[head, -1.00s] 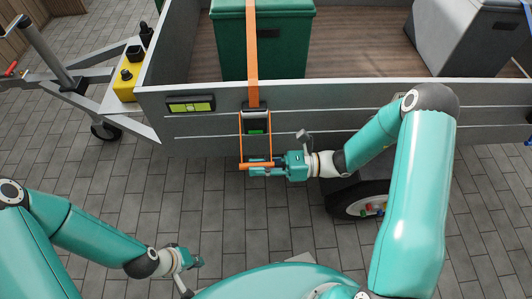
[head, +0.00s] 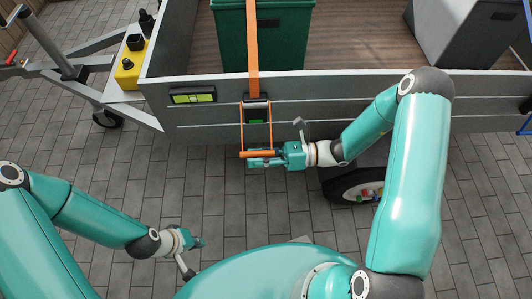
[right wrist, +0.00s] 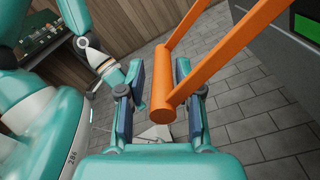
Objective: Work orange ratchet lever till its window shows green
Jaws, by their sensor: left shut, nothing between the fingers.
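The orange ratchet lever (head: 258,154) hangs down from the dark ratchet (head: 256,104) on the trailer's side wall, its two side arms joined by a crossbar. A green window (head: 256,116) shows on the ratchet body; a green patch (right wrist: 308,24) also shows in the right wrist view. My right gripper (head: 256,162) is at the crossbar. In the right wrist view, the lever's crossbar (right wrist: 162,90) lies between the parted fingers, with a narrow gap on the left; contact on the right is unclear. My left gripper (head: 198,243) is shut and empty, low at the left, away from the lever.
The orange strap (head: 251,40) runs up over a green box (head: 285,40) in the grey trailer (head: 350,125). A wheel (head: 355,187) is below right. Paving is clear below the lever.

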